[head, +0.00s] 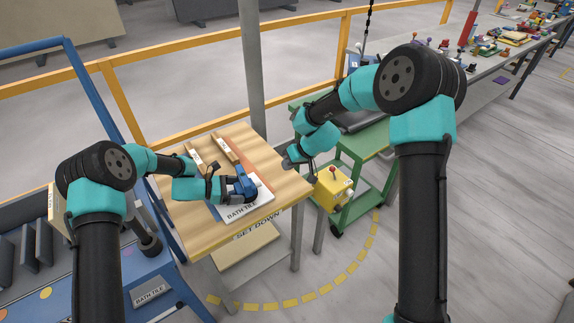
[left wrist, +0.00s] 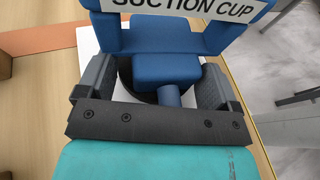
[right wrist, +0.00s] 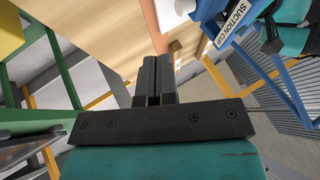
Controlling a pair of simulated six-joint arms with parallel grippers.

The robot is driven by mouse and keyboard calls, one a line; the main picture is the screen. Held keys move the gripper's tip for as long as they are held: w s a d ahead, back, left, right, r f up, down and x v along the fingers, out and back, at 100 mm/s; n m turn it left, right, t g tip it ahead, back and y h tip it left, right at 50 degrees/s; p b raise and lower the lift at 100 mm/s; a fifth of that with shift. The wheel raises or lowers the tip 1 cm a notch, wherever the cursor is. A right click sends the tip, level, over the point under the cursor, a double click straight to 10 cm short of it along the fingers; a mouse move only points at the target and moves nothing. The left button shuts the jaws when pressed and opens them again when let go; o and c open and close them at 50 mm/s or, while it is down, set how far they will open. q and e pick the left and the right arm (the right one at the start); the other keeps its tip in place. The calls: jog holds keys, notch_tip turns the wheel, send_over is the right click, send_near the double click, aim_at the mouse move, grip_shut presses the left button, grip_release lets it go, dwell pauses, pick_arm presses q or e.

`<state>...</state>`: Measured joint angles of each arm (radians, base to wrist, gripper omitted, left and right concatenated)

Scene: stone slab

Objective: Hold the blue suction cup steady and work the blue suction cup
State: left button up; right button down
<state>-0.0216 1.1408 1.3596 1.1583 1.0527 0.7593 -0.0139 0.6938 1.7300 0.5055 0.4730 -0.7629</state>
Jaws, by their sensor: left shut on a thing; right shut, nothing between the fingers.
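The blue suction cup (head: 241,186) sits on the white bath tile (head: 238,214) at the table's front. In the left wrist view its blue body (left wrist: 165,70) is between the fingers of my left gripper (left wrist: 157,85), which is shut on it. A dark round base partly shows under the body. The labelled handle stands beyond the fingers. My right gripper (head: 287,161) is shut and empty near the table's right edge, apart from the cup. In the right wrist view its fingers (right wrist: 153,82) are together and the suction cup (right wrist: 235,22) shows at upper right.
The wooden table (head: 174,213) also carries two long pale-handled pieces (head: 226,148) behind the tile. A yellow box (head: 333,190) with a red knob stands off the table's right side, by a green trolley (head: 350,150). A blue bench is at left.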

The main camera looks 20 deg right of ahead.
aim_at(258, 184)
dwell(0.4)
jog(key=shift+w+d, duration=0.25)
jog(key=shift+d, duration=0.7)
jog(key=x, duration=1)
jog(key=shift+s+a, duration=0.25)
jog(key=shift+a, duration=0.9)
jog(key=shift+s+a, duration=0.15)
jog(key=shift+a, duration=0.65)
jog(key=shift+a, duration=0.1)
